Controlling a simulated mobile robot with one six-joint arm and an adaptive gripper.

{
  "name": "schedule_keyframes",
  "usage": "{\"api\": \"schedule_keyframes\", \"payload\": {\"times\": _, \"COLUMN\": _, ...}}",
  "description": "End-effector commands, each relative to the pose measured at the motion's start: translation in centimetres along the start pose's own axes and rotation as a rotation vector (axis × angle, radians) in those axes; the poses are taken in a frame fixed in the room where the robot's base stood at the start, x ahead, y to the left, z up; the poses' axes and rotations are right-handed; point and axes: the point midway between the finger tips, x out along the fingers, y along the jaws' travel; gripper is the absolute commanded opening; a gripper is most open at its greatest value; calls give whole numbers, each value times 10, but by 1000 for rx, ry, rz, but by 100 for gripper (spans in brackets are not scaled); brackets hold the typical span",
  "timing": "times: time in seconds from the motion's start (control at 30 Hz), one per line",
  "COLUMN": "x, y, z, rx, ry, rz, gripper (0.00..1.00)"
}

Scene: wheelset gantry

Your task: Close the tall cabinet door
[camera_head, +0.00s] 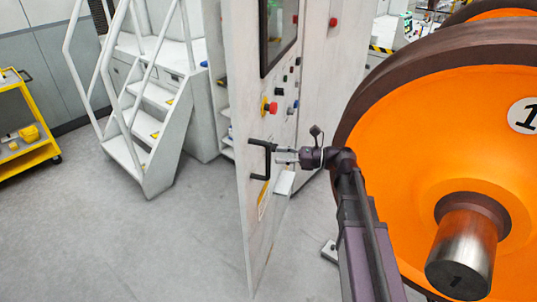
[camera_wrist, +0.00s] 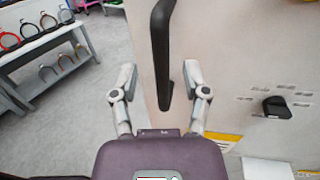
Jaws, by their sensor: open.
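The tall cabinet door (camera_head: 243,120) stands ajar in the head view, its edge turned toward me, with shelves showing behind it. A black bar handle (camera_head: 265,160) is on its face. My gripper (camera_head: 279,156) is level with the handle, close on its right side. In the wrist view the door face (camera_wrist: 240,50) fills the right side. The black handle (camera_wrist: 162,50) runs down between the two open fingers of my gripper (camera_wrist: 164,85). Gaps show on both sides of the handle, and I cannot tell whether a finger touches it.
A large orange wheel (camera_head: 430,130) with a dark rim stands close on the right of my arm. White steps (camera_head: 155,95) with railings and a yellow cart (camera_head: 30,130) are at the left. The grey floor (camera_head: 130,240) left of the door is clear. A rack (camera_wrist: 45,50) shows in the wrist view.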

Motion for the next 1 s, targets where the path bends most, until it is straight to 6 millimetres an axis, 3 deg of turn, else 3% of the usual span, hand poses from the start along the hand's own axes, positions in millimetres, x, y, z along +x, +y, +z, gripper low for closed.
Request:
{"api": "schedule_keyframes", "payload": {"times": 0.4, "x": 38, "y": 0, "z": 0, "rx": 0, "ry": 0, "rz": 0, "gripper": 60}}
{"api": "schedule_keyframes", "payload": {"times": 0.8, "x": 42, "y": 0, "z": 0, "rx": 0, "ry": 0, "rz": -1, "gripper": 60}}
{"api": "schedule_keyframes", "payload": {"times": 0.87, "x": 42, "y": 0, "z": 0, "rx": 0, "ry": 0, "rz": -1, "gripper": 48}}
{"api": "schedule_keyframes", "payload": {"times": 1.0, "x": 42, "y": 0, "z": 0, "rx": 0, "ry": 0, "rz": -2, "gripper": 6}}
